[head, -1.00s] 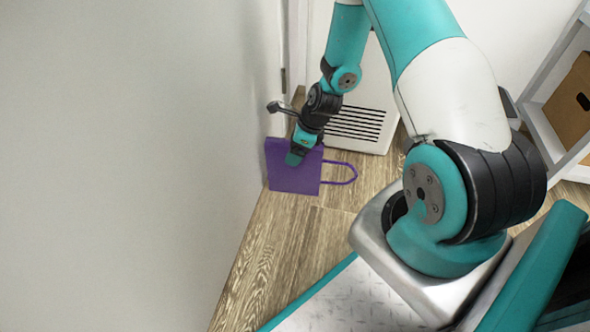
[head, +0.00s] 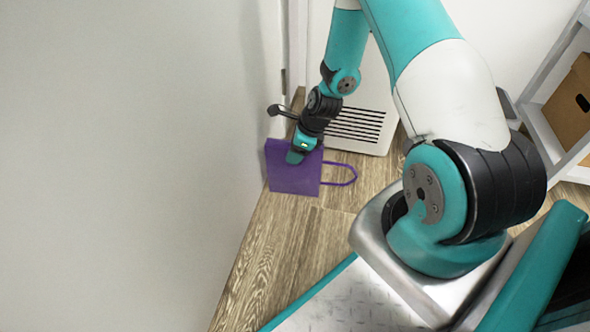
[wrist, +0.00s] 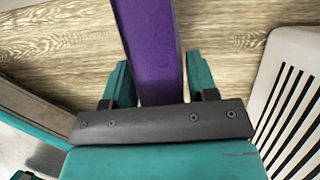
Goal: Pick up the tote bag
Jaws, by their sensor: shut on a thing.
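The purple tote bag (head: 293,178) lies on the wood floor beside the wall in the head view, with its handle loop (head: 342,174) pointing right. My gripper (head: 295,157) is at the upper part of the bag, with one finger showing against its near face. In the wrist view the bag (wrist: 151,50) runs as a narrow purple strip between the two teal fingers of my gripper (wrist: 158,85). The jaws are shut on the bag. The far finger is hidden in the head view.
A white wall (head: 130,150) stands close on the left. A white vented panel (head: 358,120) stands behind the bag and also shows at the right of the wrist view (wrist: 290,90). A shelf with a brown box (head: 570,105) is at the right. The floor (head: 285,245) in front is clear.

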